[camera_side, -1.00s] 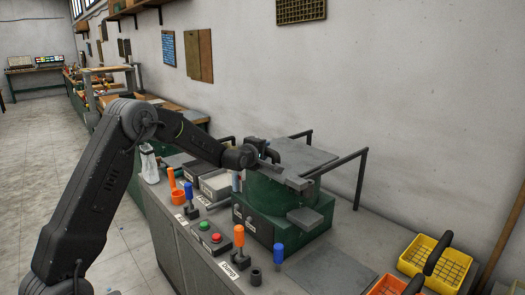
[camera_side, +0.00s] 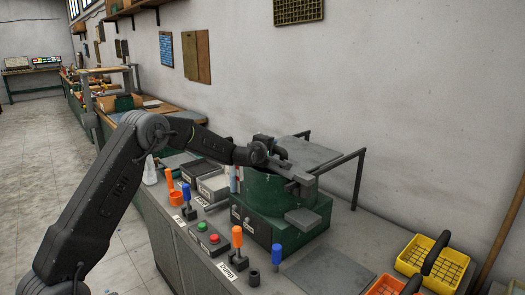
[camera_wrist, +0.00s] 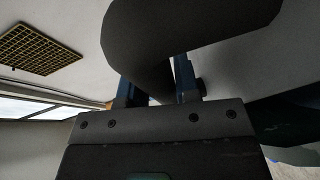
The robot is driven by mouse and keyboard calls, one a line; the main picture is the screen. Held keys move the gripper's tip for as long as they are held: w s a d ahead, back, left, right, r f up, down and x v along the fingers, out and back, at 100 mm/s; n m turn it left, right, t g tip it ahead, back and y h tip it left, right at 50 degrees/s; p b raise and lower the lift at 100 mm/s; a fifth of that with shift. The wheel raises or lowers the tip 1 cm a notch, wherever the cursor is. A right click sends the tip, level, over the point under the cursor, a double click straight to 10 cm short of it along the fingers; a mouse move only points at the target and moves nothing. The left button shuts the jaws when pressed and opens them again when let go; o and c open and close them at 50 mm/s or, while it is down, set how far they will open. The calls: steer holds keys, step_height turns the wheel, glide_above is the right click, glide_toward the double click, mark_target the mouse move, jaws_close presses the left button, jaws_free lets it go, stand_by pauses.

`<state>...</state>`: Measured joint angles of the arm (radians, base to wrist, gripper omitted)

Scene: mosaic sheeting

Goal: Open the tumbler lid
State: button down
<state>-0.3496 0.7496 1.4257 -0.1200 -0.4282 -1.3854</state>
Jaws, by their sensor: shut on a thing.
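The tumbler is a green drum (camera_side: 262,188) on a green base in the side view. A flat grey lid plate (camera_side: 318,153) lies over its top, and dark bars run beside it. In the wrist view my gripper's two blue fingers (camera_wrist: 158,85) stand on either side of a thick dark curved bar (camera_wrist: 138,45), which looks like the lid's handle. My gripper is shut on it. The fingertips are hidden behind the bar.
Red and green buttons (camera_side: 208,233), an orange lever (camera_side: 237,238) and blue-topped levers (camera_side: 277,253) stand along the bench front. A yellow basket (camera_side: 422,257) is at the right. The wall is behind. The grey bench mat (camera_side: 330,275) is clear.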

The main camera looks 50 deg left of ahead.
mark_target(278, 150)
steer(key=w, duration=1.1)
steer(key=shift+w+a, duration=0.1)
steer(key=c, duration=0.8)
jaws_free()
steer(key=shift+c, duration=0.2)
steer(key=shift+s+d+r, duration=0.15)
steer(key=shift+s+d, duration=0.1)
steer(key=shift+s, duration=0.15)
steer(key=v, duration=1.3)
